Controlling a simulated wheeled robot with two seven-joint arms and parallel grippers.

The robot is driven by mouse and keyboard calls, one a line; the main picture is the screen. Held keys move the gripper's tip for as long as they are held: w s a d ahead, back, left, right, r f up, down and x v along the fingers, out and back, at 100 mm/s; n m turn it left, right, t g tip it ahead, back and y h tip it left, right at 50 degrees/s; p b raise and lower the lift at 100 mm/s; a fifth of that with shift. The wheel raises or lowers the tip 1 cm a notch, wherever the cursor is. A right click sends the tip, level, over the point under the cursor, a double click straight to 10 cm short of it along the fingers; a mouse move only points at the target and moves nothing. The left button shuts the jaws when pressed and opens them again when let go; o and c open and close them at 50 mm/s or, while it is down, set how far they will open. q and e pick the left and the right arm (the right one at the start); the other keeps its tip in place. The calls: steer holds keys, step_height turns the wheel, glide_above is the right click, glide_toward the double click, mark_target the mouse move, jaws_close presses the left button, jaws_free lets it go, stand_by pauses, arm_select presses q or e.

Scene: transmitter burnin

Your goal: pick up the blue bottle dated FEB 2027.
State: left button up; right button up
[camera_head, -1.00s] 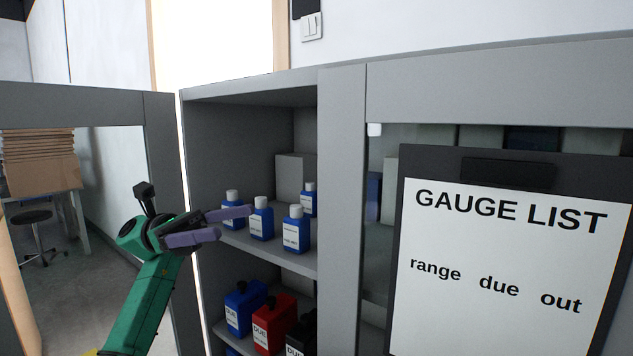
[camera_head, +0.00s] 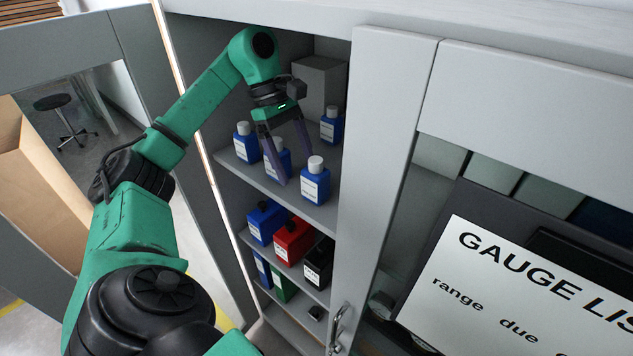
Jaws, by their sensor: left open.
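Several blue bottles with white caps and white labels stand on the cabinet's upper shelf (camera_head: 245,174). One is the left bottle (camera_head: 246,147), one the front right bottle (camera_head: 315,184), one the back right bottle (camera_head: 331,128). A middle bottle (camera_head: 284,163) is partly hidden by my left gripper (camera_head: 292,166). That gripper is open and points down, its purple fingers at the middle bottle; I cannot tell whether they touch it. The label dates are too small to read, so I cannot tell which bottle is FEB 2027. My right gripper is not in view.
A grey box (camera_head: 319,84) stands behind the bottles. The lower shelf holds a blue container (camera_head: 265,222), a red container (camera_head: 293,241) and a black container (camera_head: 318,264).

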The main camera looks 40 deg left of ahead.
mark_target(323, 202)
arm_select(q)
steer(key=d, duration=0.2)
steer(key=shift+w+d+r+p, duration=0.1)
steer(key=shift+w+d+p, duration=0.15)
steer(key=shift+d+p, duration=0.15)
steer(key=shift+d+f+p, duration=0.3)
steer(key=shift+d+f, duration=0.7)
steer(key=shift+f, duration=0.05)
steer(key=shift+s+d+f, duration=0.1)
steer(key=shift+d+f, duration=0.1)
steer(key=shift+f, duration=0.25)
jaws_close()
